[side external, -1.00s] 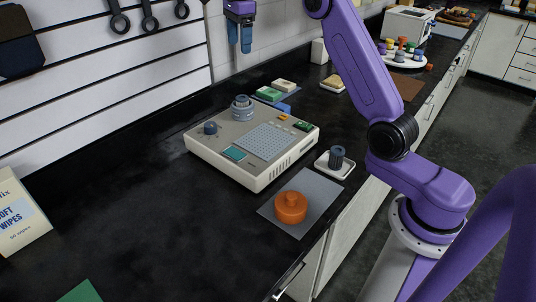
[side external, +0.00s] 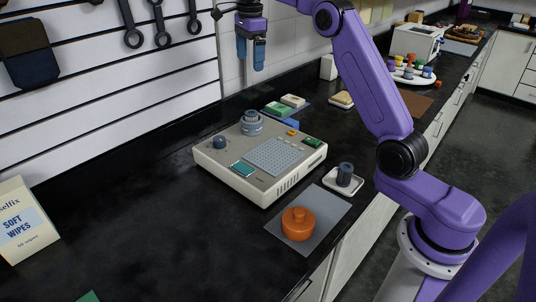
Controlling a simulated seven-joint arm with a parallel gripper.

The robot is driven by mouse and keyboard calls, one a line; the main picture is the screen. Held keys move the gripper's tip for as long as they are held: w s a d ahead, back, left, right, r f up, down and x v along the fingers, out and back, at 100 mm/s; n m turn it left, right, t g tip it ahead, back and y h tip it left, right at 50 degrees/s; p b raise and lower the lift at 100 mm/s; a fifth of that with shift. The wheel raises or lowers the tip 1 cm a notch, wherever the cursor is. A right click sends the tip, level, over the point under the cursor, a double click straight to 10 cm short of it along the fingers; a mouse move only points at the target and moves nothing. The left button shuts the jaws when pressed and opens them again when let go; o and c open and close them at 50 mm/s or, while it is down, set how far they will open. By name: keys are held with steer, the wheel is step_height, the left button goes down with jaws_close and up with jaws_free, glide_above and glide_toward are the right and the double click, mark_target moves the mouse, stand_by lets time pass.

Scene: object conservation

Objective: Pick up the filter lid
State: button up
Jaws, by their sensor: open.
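An orange round piece with a small knob on top (side external: 298,225) sits on a grey mat (side external: 328,205) near the counter's front edge; it looks like a lid or a lidded pot. A blue-grey ringed, cap-like piece (side external: 251,125) stands on the back of a beige device (side external: 228,165). I cannot tell for sure which of them is the filter lid. My gripper (side external: 250,60) is open and empty, pointing down high above the counter. In the picture it is above the ringed piece, apart from everything.
A white dish (side external: 357,187) with a dark ribbed knob (side external: 345,174) is right of the device. Green and cream blocks (side external: 277,109) lie behind it. A wipes box (side external: 24,222) stands at left. The counter (side external: 150,215) left of the device is clear.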

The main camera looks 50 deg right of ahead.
steer(key=s+a+f+n, duration=0.1)
steer(key=s+a+n, duration=0.5)
steer(key=a+n, duration=0.45)
steer(key=n, duration=2.7)
glide_above(300, 211)
steer(key=d, duration=0.1)
step_height(300, 211, down, 10)
steer(key=r, duration=0.1)
steer(key=shift+g, duration=0.3)
steer(key=f, duration=1.2)
steer(key=shift+s+f, duration=0.15)
steer(key=shift+s, duration=0.05)
steer(key=shift+w+a+f, duration=0.1)
steer(key=shift+a+f, duration=0.05)
steer(key=shift+f, duration=0.75)
steer(key=shift+w+a+f, duration=0.1)
steer(key=shift+a+f, duration=0.05)
steer(key=shift+f, duration=0.7)
steer(key=shift+w+a+f, duration=0.1)
steer(key=shift+a+f, duration=0.05)
steer(key=shift+f, duration=0.75)
steer(key=c, duration=0.8)
